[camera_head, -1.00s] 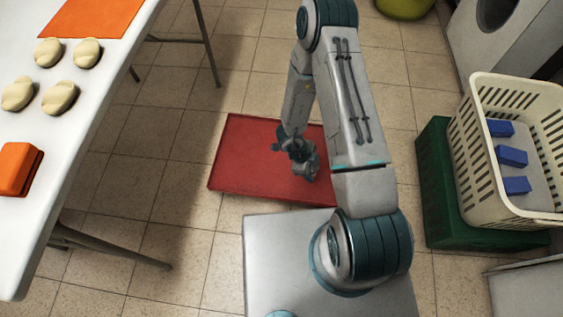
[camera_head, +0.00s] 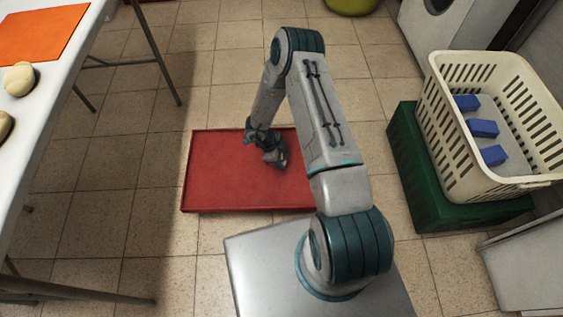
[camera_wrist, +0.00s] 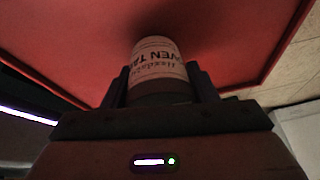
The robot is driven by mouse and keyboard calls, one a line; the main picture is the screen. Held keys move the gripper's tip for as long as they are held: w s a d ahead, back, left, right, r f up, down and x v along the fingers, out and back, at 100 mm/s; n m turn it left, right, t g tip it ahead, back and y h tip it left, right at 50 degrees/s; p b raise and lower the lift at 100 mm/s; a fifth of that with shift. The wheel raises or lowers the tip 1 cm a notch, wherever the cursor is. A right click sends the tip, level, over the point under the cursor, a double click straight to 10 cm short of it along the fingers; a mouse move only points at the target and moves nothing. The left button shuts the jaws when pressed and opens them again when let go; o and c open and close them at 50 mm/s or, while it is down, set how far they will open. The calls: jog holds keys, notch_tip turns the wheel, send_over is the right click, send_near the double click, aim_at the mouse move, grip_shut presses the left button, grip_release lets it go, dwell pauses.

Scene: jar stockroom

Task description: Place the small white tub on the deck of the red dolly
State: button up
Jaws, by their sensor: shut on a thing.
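The red dolly (camera_head: 225,180) lies on the tiled floor just beyond my base, and its flat deck also fills much of the wrist view (camera_wrist: 85,45). My gripper (camera_wrist: 162,85) is shut on the small white tub (camera_wrist: 157,60), which has dark print on its label. The tub's far end is against or close to the red deck; I cannot tell whether it touches. In the head view my gripper (camera_head: 275,155) is over the right half of the deck, and the tub is hidden there by my arm.
A white table (camera_head: 45,110) with an orange mat (camera_head: 40,35) and pale lumps (camera_head: 19,79) stands at the left. At the right a cream basket (camera_head: 450,150) with blue blocks (camera_head: 484,128) sits on a green crate (camera_head: 405,165). Floor left of the dolly is clear.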

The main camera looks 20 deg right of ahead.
jog(key=shift+f+b, duration=0.3)
jog(key=shift+f, duration=0.9)
jog(key=shift+f, duration=0.2)
jog(key=o, duration=1.1)
